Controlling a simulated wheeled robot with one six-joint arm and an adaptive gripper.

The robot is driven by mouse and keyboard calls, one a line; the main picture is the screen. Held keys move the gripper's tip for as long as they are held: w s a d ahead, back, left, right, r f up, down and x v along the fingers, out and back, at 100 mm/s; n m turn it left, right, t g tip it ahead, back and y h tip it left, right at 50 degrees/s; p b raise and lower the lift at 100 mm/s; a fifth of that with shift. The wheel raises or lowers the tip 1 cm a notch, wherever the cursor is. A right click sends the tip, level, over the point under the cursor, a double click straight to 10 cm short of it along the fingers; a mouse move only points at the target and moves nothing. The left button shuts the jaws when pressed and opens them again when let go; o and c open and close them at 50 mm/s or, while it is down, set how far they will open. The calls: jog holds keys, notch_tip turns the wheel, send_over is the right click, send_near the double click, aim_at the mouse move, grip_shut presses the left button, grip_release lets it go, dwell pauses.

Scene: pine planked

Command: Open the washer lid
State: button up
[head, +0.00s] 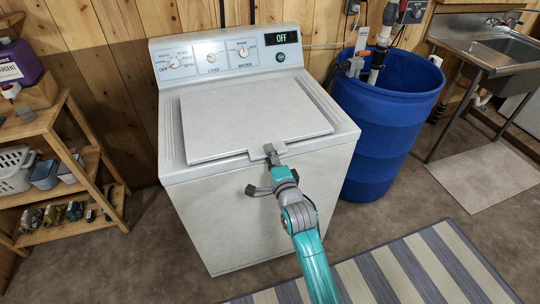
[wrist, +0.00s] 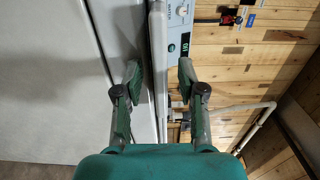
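The white washer (head: 255,210) stands against the plank wall. Its lid (head: 245,115) lies down flat over the top, looking closed or nearly so. My gripper (head: 270,152) is at the middle of the lid's front edge, reaching in from the front. In the wrist view my gripper (wrist: 159,75) is open, its two fingers apart. The lid's thin front edge (wrist: 156,45) runs between the fingers, with gaps visible on both sides. The washer's front face (wrist: 60,80) fills the left of that view. Whether a fingertip touches the lid is unclear.
The control panel (head: 226,58) rises behind the lid, its display reading OFF. A blue barrel (head: 385,130) stands close to the washer's right side. A wooden shelf (head: 60,150) is on the left. A striped rug (head: 400,270) lies on the floor in front.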

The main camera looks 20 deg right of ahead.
jog(key=shift+w, duration=0.1)
grip_shut()
jog(key=shift+r, duration=0.15)
